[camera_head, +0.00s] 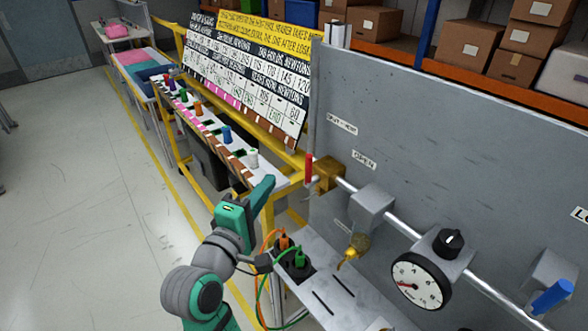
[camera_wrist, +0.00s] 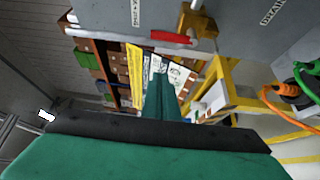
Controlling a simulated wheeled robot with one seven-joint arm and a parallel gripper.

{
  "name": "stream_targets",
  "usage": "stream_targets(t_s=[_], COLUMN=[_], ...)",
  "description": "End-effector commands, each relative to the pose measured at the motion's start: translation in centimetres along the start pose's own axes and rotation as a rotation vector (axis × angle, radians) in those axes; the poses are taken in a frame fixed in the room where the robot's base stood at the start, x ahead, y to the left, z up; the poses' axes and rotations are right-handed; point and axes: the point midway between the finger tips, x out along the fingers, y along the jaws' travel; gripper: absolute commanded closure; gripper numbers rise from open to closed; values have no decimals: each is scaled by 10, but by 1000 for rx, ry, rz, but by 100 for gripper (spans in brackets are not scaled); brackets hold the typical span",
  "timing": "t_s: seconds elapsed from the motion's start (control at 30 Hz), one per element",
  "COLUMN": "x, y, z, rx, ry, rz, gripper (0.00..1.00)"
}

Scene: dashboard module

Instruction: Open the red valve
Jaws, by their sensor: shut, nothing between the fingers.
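The red valve handle (camera_head: 309,169) stands upright at the left end of the grey panel, beside its brass valve body (camera_head: 329,174). In the wrist view the red handle (camera_wrist: 172,37) lies roughly level near the top, left of the brass body (camera_wrist: 196,22). My gripper (camera_head: 268,187) is green, shut and empty. It is to the left of the handle and lower in the head view, apart from it. In the wrist view my gripper's fingers (camera_wrist: 161,84) point up the picture, with their tips below the red handle.
A pipe (camera_head: 402,227) runs right from the valve, past a pressure gauge (camera_head: 418,280) and a blue handle (camera_head: 552,296). An "OPEN" label (camera_head: 363,160) is on the panel. Orange and green plugs (camera_head: 299,260) with cables sit below. A yellow-framed rack stands behind my arm.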

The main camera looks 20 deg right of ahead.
Motion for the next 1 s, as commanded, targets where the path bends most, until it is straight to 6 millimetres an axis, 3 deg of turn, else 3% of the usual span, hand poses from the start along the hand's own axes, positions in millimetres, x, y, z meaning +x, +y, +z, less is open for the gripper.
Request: stream_targets(t_s=[0.17, 0.73, 1.0], x=[12, 103, 90], y=[0, 0, 0], z=[0, 1, 31], rx=[0, 1, 1], ry=[-2, -2, -1], rz=[1, -1, 0], gripper=[100, 100, 100])
